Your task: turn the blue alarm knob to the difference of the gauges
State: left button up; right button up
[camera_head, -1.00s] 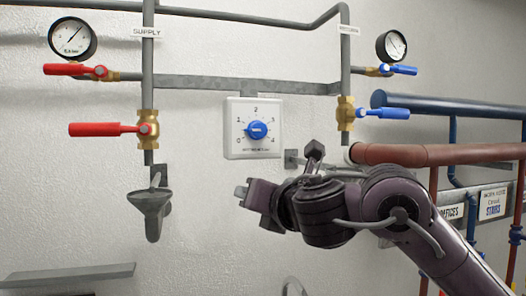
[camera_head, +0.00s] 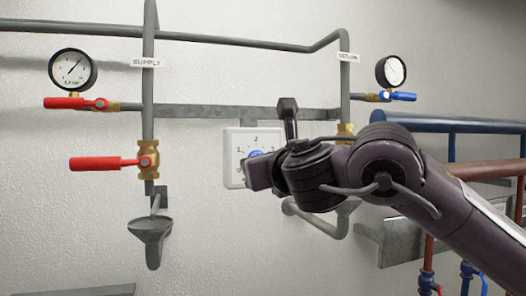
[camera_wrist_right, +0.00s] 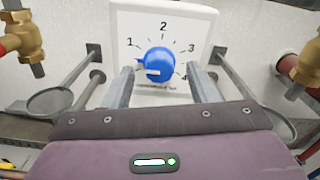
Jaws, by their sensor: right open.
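The blue alarm knob (camera_wrist_right: 159,65) sits on a white dial plate (camera_wrist_right: 187,20) marked with numbers up to 4. Its white mark points left in the right wrist view. My right gripper (camera_wrist_right: 161,78) is open, its fingers on either side of the knob in that view; I cannot tell whether they touch it. In the head view my right gripper (camera_head: 257,168) covers most of the knob and part of the plate (camera_head: 232,145). The supply gauge (camera_head: 72,69) has its needle up and to the right. The return gauge (camera_head: 391,71) is too small to read.
Red valve handles (camera_head: 75,103) are on the left pipe, and a blue handle (camera_head: 403,96) is by the right gauge. A grey funnel (camera_head: 151,230) hangs lower left. A grey crossbar (camera_head: 190,111) runs above the plate. Blue and red pipes (camera_head: 490,170) fill the right side.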

jog(key=shift+w+a, duration=0.1)
jog(key=shift+w, duration=0.1)
jog(key=c, duration=1)
